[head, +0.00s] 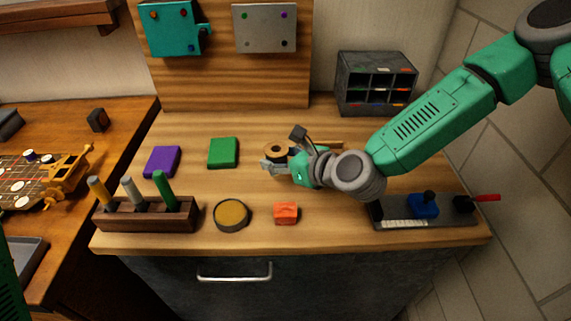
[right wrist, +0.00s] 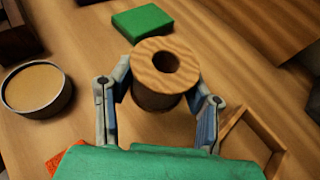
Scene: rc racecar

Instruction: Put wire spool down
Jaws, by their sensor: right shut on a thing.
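The wire spool (head: 276,150), a short round piece with a pale wooden top and a dark centre hole, is at the middle of the bench in the head view. In the right wrist view the spool (right wrist: 165,72) stands upright between the two fingers. My right gripper (head: 272,162) is shut on it, and the fingers (right wrist: 160,95) lie on either side. Whether its base touches the bench top (head: 190,200) cannot be told. My left gripper is out of view.
A green block (head: 223,152) and purple block (head: 162,161) lie left of the spool. In front are a round tin (head: 232,215), an orange block (head: 286,213) and a tool rack (head: 147,216). A wooden frame (right wrist: 272,148) lies close to the gripper. A drawer cabinet (head: 375,82) stands behind.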

